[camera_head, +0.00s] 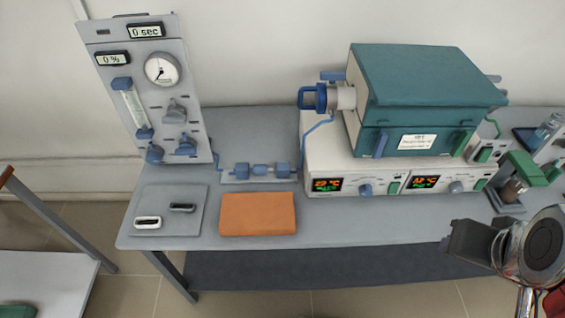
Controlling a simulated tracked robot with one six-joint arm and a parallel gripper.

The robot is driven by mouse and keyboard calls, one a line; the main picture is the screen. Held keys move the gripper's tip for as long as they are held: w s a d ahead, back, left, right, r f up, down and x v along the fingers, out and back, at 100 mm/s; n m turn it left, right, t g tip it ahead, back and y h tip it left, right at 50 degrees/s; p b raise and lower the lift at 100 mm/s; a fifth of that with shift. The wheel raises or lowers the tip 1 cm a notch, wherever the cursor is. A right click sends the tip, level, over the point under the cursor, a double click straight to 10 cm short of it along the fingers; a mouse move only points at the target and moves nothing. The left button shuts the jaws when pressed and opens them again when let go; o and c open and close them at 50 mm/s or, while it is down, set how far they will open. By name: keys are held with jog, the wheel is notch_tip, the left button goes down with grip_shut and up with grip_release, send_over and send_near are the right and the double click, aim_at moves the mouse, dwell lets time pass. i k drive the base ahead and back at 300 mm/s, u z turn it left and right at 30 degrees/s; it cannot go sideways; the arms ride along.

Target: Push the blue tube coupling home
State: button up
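Several blue blocks of a tube coupling (260,170) sit in a row on a pale base on the grey bench, between the gauge panel and the furnace. A gap shows between its left block and the middle pieces; I cannot tell how far the parts are seated. A thin blue tube runs from its right end up to the furnace. A blue handled end fitting (313,98) sits on the furnace's pale tube stub. My gripper (462,240) is a dark shape at the lower right, in front of the bench, well apart from both. Its fingers are not clear.
A teal furnace (425,80) stands on a white controller (335,160) with lit displays. A gauge panel (150,90) stands at the left. An orange block (258,213) and a grey plate (155,220) lie in front. Glassware and green-handled devices crowd the right.

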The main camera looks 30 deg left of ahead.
aim_at(261, 168)
jog(key=z, duration=0.95)
jog(key=k, duration=0.9)
jog(key=u, duration=1.9)
jog(key=i, duration=0.55)
jog(key=z, duration=0.1)
